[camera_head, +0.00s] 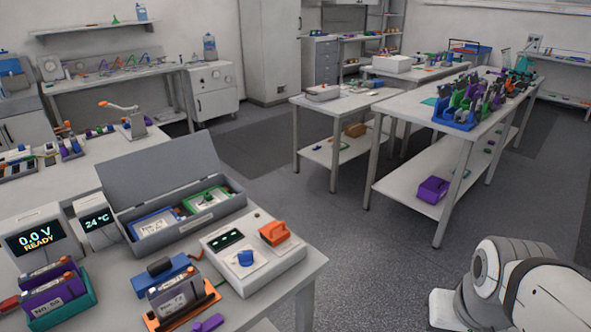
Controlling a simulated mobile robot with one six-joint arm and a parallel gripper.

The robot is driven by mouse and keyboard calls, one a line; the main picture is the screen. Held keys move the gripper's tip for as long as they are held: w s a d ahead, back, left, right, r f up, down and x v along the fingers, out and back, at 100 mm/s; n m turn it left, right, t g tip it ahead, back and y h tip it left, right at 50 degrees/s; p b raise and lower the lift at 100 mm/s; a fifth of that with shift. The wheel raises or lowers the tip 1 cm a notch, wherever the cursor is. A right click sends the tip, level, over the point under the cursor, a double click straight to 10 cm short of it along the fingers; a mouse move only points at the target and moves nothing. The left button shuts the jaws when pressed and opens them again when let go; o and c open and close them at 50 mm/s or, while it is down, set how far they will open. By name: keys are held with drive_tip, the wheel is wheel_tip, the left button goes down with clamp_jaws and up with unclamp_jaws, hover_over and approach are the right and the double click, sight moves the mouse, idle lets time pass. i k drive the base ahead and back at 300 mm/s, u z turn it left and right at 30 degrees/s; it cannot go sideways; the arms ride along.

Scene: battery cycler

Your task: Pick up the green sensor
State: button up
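I cannot tell for certain which thing is the green sensor. A green-edged piece (206,199) with a pale plate lies inside the open grey case (196,225) on the near table, right of a blue-edged one (154,222). Other small green things are too far off to make out, such as one on the right bench's lower shelf (462,167). A white and grey rounded part of my own arm shows at the bottom right, over the floor. My gripper is not in view.
The near table (298,273) carries a control box (262,262) with an orange knob, a display reading 0.0 V READY (36,238), a 24 °C display (96,222) and numbered battery cells (172,297). A long cluttered bench (415,123) stands at right. The floor between is clear.

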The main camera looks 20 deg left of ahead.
sight(208, 197)
drive_tip(key=z, duration=0.1)
drive_tip(key=i, duration=3.15)
drive_tip(key=u, duration=2.95)
drive_tip(key=i, duration=1)
drive_tip(key=z, duration=0.05)
